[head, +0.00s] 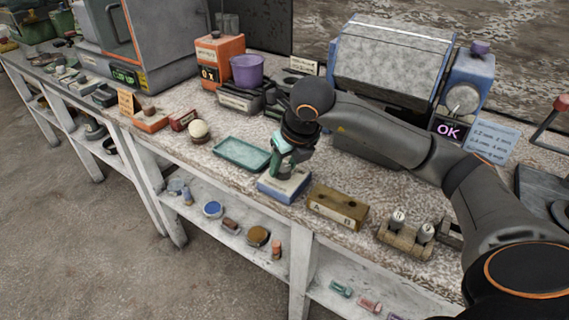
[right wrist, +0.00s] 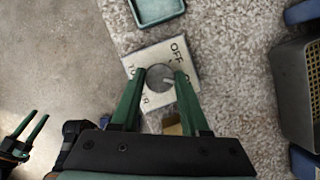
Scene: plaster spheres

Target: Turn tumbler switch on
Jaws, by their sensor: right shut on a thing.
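The tumbler switch is a blue box with a pale top (head: 278,187) at the front edge of the bench in the head view. In the right wrist view its pale plate (right wrist: 147,57) carries the word OFF at the upper right and a round grey centre (right wrist: 158,77) with a small light lever. My right gripper (head: 287,165) points down over the box. Its green fingers (right wrist: 157,80) are shut on the switch lever, partly hiding the plate's other lettering. My left gripper (right wrist: 28,127) shows at the left of the right wrist view, fingers apart and empty.
A green tray (head: 242,153) lies left of the switch, and a brown box marked A and B (head: 337,207) stands to its right. Behind are a purple bucket (head: 247,70) and a large grey-blue machine (head: 390,60). A pale sphere (head: 199,130) sits farther left.

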